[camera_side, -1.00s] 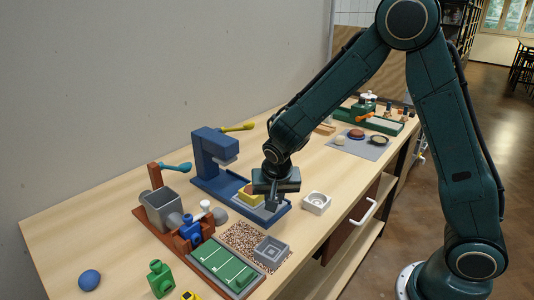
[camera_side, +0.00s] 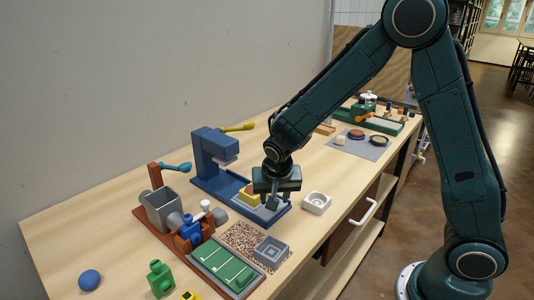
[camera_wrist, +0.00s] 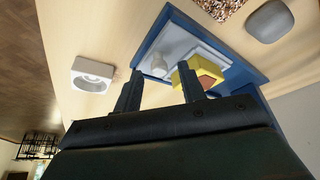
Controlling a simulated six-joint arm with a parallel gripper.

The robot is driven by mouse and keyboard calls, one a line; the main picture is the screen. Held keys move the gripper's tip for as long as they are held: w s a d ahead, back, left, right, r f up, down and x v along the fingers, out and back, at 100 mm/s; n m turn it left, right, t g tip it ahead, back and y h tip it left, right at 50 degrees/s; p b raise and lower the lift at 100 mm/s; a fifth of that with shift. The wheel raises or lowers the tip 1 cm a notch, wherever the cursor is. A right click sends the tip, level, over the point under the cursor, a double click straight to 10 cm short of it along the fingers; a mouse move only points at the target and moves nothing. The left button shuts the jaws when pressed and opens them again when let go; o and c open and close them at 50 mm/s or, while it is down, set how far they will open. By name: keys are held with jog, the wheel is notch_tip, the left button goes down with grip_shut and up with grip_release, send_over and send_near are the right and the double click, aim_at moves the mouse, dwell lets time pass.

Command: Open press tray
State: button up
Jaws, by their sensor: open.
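The blue press (camera_side: 207,160) stands on the table with its yellow lever (camera_side: 237,127) pointing right. Its pale grey tray (camera_wrist: 184,42) lies within the blue base (camera_wrist: 152,42), with a light knob (camera_wrist: 159,66) on it. A yellow block with a reddish-brown face (camera_wrist: 203,76) sits at the tray; it also shows in the side view (camera_side: 247,197). My gripper (camera_side: 273,203) is low over the front end of the press base. In the wrist view my gripper (camera_wrist: 160,88) has its fingers apart, with the knob beyond the gap. Contact with the knob cannot be told.
A white square dish (camera_side: 316,203) stands close right of my gripper. Bare table lies behind the press.

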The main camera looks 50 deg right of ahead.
jog(key=v, duration=1.3)
jog(key=shift+r, duration=0.1)
jog(key=s+d+r+n+t+y, duration=0.1)
jog(key=s+r+n, duration=0.2)
jog(key=s, duration=0.7)
jog(key=s+d+r+n+t+y, duration=0.1)
jog(key=s+d+r+n+y, duration=0.1)
jog(key=s+n, duration=0.4)
jog(key=shift+s+r, duration=0.8)
jog(key=shift+s, duration=1.35)
jog(key=shift+d, duration=0.1)
